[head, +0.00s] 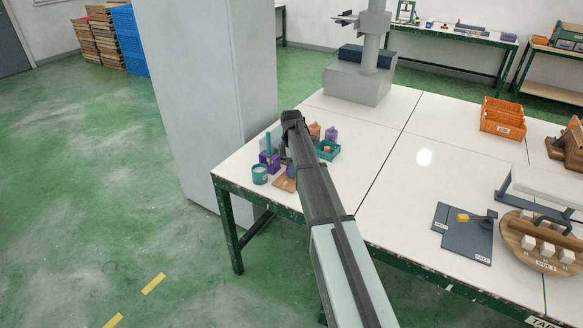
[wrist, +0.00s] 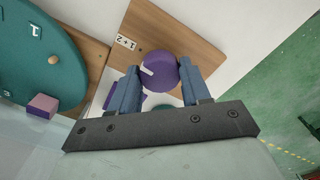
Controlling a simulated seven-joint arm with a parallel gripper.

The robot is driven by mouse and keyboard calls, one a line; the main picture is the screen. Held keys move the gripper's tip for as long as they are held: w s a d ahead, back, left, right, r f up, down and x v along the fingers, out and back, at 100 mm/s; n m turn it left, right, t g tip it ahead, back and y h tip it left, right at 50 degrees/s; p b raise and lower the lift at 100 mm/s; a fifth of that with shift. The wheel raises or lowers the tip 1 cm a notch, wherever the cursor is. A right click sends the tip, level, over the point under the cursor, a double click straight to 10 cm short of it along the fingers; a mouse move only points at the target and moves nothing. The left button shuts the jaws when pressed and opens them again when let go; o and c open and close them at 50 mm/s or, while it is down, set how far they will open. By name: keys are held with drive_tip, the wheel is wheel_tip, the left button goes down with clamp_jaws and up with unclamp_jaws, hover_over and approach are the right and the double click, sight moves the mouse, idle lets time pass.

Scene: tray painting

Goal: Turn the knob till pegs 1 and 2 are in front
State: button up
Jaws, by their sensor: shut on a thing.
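In the wrist view, a round purple knob (wrist: 160,66) with a short white mark sits between my gripper's (wrist: 159,68) two blue fingers, which are shut on it. A teal disc (wrist: 30,75) at the left carries a painted 1 and, lower, what looks like a 3. A small round wooden peg (wrist: 53,60) stands near the 1. A purple block (wrist: 42,105) is at the disc's lower edge. A "1+2" label (wrist: 126,42) is on the wooden board (wrist: 180,30) beside the knob.
A grey column (head: 205,90) stands close by. The middle of the white table (head: 405,165) is mostly clear.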

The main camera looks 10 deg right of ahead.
drive_tip(key=shift+n, duration=0.4)
drive_tip(key=o, duration=1.1)
drive_tip(key=shift+c, duration=0.2)
wheel_tip(320, 180, up, 14)
drive_tip(key=shift+s+f, duration=0.1)
drive_tip(key=shift+f, duration=0.05)
